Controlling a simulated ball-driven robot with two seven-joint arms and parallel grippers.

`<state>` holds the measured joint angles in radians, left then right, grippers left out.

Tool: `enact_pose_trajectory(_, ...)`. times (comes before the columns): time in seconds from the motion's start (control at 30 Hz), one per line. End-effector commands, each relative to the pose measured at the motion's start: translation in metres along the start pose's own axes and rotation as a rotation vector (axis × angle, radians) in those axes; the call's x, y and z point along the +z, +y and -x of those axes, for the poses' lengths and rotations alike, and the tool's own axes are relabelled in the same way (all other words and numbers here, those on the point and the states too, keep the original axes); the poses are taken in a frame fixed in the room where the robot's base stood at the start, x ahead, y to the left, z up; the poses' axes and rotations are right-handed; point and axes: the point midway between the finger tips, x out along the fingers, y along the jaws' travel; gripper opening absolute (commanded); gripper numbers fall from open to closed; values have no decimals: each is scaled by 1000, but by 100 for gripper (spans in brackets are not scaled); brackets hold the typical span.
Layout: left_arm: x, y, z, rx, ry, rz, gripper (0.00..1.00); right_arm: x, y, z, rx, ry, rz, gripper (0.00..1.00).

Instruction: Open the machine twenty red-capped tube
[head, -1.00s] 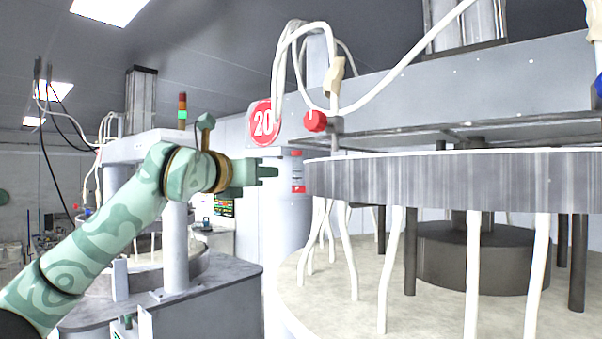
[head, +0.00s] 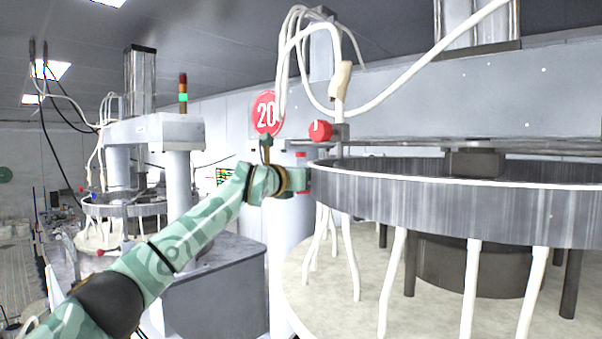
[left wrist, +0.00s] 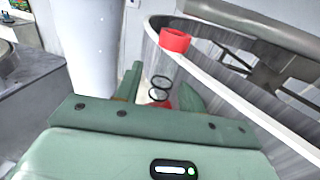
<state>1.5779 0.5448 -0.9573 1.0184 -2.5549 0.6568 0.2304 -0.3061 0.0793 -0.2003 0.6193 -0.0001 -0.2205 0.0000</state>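The round red "20" sign (head: 266,113) marks the machine behind my left gripper. A small tube with a red cap (head: 301,158) is beside that gripper, partly hidden by it in the head view. In the left wrist view a red part (left wrist: 160,105) with black rings shows between the fingers, apparently beyond them. My left gripper (left wrist: 163,82) is open, its fingers on either side of this part; contact is not visible. In the head view the gripper (head: 304,179) is at the platen's left edge. My right gripper is not in view.
A red knob (head: 320,131) sits above the gripper on a bracket. The large grey platen (head: 450,205) fills the right, with white hoses (head: 393,275) below it. Another machine (head: 155,133) stands at left. White cables (head: 375,98) loop overhead.

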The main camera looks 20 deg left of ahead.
Motion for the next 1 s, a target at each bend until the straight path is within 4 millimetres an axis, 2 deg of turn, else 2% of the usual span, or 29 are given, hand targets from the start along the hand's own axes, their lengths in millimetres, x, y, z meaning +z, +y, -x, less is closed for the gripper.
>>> enact_pose_trajectory(0.07,0,0,0,0,0,0,36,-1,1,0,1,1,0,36)
enact_pose_trajectory(0.1,0,0,0,0,0,0,25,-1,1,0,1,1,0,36)
enact_pose_trajectory(0.2,0,0,0,0,0,0,0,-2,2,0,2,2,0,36)
enact_pose_trajectory(0.47,2,0,0,0,11,7,0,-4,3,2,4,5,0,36)
enact_pose_trajectory(0.67,5,2,-2,0,72,43,0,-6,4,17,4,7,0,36)
enact_pose_trajectory(0.87,8,4,-7,0,195,117,0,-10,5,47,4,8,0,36)
enact_pose_trajectory(1.0,8,7,-11,1,297,178,0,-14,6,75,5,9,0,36)
